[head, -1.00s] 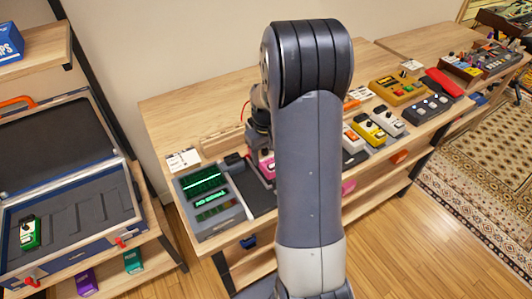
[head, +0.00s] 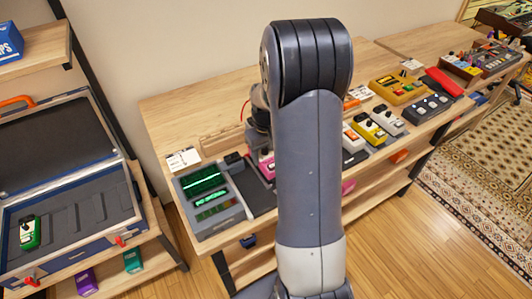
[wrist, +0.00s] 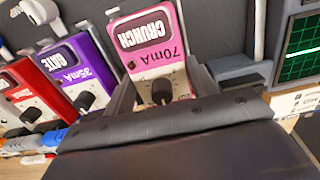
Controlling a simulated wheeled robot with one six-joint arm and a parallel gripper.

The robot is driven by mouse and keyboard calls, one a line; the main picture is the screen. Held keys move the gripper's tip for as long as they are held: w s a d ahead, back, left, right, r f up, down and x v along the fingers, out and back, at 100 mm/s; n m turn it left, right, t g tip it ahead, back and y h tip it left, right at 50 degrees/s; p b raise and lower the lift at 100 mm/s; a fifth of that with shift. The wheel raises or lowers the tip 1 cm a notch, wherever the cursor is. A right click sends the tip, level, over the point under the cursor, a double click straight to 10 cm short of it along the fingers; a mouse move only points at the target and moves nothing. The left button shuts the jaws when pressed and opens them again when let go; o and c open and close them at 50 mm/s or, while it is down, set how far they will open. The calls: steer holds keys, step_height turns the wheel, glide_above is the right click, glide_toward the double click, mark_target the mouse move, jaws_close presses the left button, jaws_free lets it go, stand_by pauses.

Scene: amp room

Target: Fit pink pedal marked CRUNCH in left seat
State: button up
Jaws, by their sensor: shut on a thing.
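The pink pedal (wrist: 178,66), with CRUNCH and 70mA on it and a dark knob, is between the fingers of my gripper (wrist: 162,88) in the wrist view. My gripper is shut on it. In the head view a small part of the pink pedal (head: 266,168) shows beside the tester, on or just above the dark board (head: 258,196). My arm hides the rest of it and the fingertips. The wrist view shows a purple GATE pedal (wrist: 78,62) and a red pedal (wrist: 32,92) to its left. I cannot tell which spot is the left seat.
The tester with green screens (head: 208,200) stands directly left of the pink pedal. A yellow pedal (head: 370,131) and several others lie right of my arm. An open blue case (head: 75,215) holding a green pedal (head: 30,232) is at the left. Cables lie near the red pedal.

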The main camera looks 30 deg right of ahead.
steer(key=shift+f+b, duration=0.55)
steer(key=shift+f, duration=0.25)
stand_by(1.0)
steer(key=o, duration=1.5)
steer(key=shift+r+p, duration=2.65)
steer(key=shift+r, duration=0.9)
steer(key=shift+f, duration=0.15)
steer(key=shift+f+b, duration=2.6)
steer(key=shift+f, duration=0.75)
